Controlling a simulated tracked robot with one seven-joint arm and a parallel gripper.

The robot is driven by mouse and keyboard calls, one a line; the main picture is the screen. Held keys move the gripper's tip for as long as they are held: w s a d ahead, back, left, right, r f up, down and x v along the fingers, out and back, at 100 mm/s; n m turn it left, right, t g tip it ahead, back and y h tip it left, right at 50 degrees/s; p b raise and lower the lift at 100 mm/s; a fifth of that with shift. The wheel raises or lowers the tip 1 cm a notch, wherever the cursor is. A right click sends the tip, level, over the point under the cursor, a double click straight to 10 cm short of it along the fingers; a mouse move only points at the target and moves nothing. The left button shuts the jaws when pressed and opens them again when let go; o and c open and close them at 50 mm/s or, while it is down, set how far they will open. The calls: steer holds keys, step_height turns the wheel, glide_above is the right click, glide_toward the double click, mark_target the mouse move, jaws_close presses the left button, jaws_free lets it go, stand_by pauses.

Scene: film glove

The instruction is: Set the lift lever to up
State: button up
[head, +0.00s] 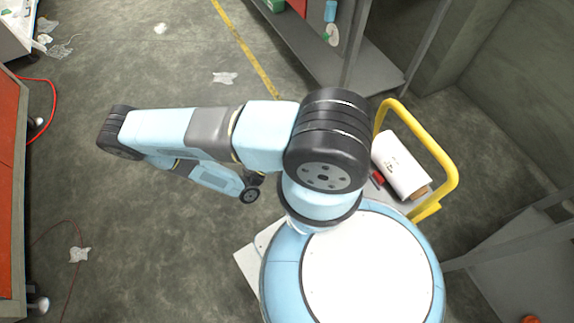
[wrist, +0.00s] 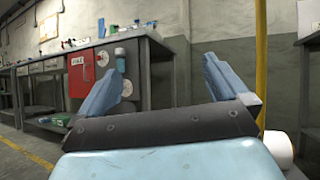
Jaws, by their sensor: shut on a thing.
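In the wrist view, the two blue fingers of my gripper (wrist: 168,85) stand apart on either side of the dark gripper body. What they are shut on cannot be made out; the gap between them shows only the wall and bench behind. In the head view my arm folds out to the left and back, and its fingers cannot be made out there. I cannot make out the lift lever in either view.
A yellow-handled trolley (head: 445,165) carries a white roll (head: 400,165) beside my base. A grey shelf (head: 330,65) stands at the top, and a red cabinet (head: 10,190) at the left edge. A bench with a red panel (wrist: 80,76) shows in the wrist view. Floor at left is mostly clear.

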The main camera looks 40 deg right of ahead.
steer(key=shift+s+a+r, duration=0.25)
steer(key=shift+s+r, duration=0.15)
steer(key=shift+s, duration=0.25)
steer(key=a+f, duration=0.1)
steer(key=a, duration=0.1)
steer(key=w+a+f, duration=0.1)
steer(key=a+f, duration=0.1)
steer(key=shift+w+f, duration=0.1)
steer(key=shift+w+a+f, duration=0.2)
steer(key=shift+a+f, duration=0.2)
steer(key=shift+a, duration=0.05)
steer(key=shift+c, duration=0.2)
steer(key=shift+w+a+f, duration=0.25)
steer(key=shift+a+f, duration=0.25)
steer(key=shift+w+a+f, duration=0.25)
steer(key=shift+a+f, duration=0.2)
steer(key=c, duration=0.3)
steer(key=shift+w+a+f, duration=0.35)
steer(key=shift+a+f, duration=0.25)
steer(key=shift+a, duration=0.15)
steer(key=shift+w+a+f, duration=0.35)
steer(key=shift+a+f, duration=0.25)
steer(key=shift+a, duration=0.2)
steer(key=shift+w+a+f, duration=0.35)
steer(key=shift+a+f, duration=0.25)
steer(key=shift+a, duration=0.15)
